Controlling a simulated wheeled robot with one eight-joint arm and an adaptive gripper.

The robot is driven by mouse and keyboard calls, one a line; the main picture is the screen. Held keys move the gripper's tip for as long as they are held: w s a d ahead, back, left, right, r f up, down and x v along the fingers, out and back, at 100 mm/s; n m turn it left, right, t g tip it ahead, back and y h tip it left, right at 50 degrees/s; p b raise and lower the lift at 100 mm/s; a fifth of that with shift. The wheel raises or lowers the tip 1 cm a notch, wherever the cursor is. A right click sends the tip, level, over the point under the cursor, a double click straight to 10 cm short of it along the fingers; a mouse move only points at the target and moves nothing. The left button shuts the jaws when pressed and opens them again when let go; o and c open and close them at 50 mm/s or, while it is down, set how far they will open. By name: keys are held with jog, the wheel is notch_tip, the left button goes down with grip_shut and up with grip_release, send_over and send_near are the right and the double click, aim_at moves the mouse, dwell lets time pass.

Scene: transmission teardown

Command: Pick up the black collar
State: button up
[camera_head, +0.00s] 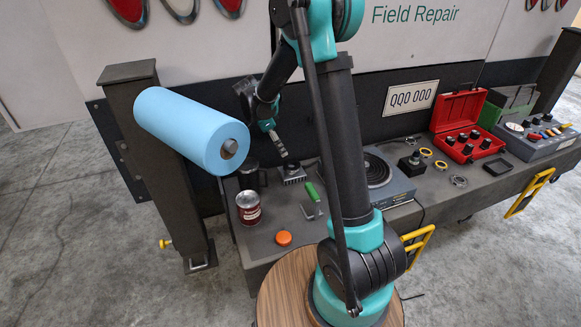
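My gripper (283,152) points down over the left part of the workbench, above a grey finned part (292,175). Its fingers look like one narrow grey strip from here, so I cannot see a gap or anything held. I cannot single out the black collar with certainty. A small black part (412,162) stands on the bench right of the hot plate, well to the right of my gripper. A small dark ring (410,140) lies behind it. Either could be the collar; both are too small to tell.
A hot plate (394,180), yellow-rimmed rings (441,165), a silver ring (459,181), a black tray (497,167) and an open red case (460,113) are on the right. A can (248,208), orange cap (283,238) and green-handled tool (312,191) are left. A blue roll (185,125) overhangs.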

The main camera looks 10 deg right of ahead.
aim_at(292, 166)
jog(key=x, duration=1)
jog(key=shift+d+f, duration=0.25)
jog(key=shift+f, duration=0.05)
jog(key=shift+c, duration=0.6)
jog(key=c, duration=1.5)
jog(key=shift+r, duration=0.15)
